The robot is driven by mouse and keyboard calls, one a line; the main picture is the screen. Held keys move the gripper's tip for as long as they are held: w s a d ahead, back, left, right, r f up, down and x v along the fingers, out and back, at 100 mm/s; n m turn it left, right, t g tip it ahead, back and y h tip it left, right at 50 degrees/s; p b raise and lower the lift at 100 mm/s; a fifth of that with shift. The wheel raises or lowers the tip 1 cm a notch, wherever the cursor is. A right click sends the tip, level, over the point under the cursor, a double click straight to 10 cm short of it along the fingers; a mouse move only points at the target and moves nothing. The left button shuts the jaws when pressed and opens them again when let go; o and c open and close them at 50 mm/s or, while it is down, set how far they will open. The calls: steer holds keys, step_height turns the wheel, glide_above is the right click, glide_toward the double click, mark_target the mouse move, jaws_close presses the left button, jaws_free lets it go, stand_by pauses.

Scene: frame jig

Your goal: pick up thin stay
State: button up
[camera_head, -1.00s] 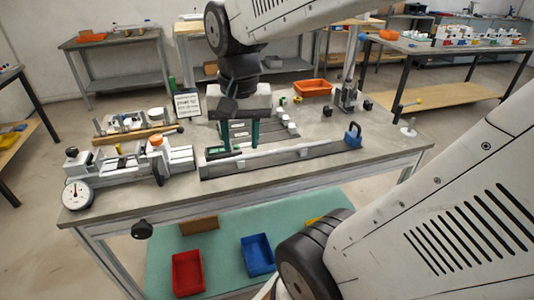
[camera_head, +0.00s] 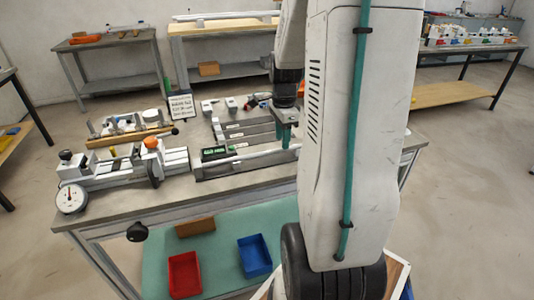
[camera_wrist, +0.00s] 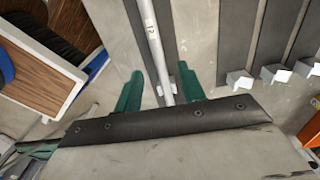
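A thin silver rod (camera_wrist: 151,38) with a small printed mark, which looks like the thin stay, runs between my fingers in the wrist view. In the head view a long pale rod (camera_head: 247,157) lies along the front rail of the table fixture; its right end is hidden by my arm. My gripper (camera_wrist: 160,88) has its two green fingers apart, one on each side of the silver rod. In the head view my gripper (camera_head: 285,135) is above the right part of the fixture. I cannot tell whether the fingers touch the rod.
Dark flat bars (camera_wrist: 282,35) with pale end blocks lie to the right in the wrist view. A wooden box (camera_wrist: 50,45) is on the left. A clamp device with a dial (camera_head: 71,198) stands at the table's left. Red (camera_head: 185,275) and blue (camera_head: 254,256) bins sit below.

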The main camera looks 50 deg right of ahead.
steer(key=shift+f, duration=1.5)
jaws_close()
steer(key=shift+r, duration=0.15)
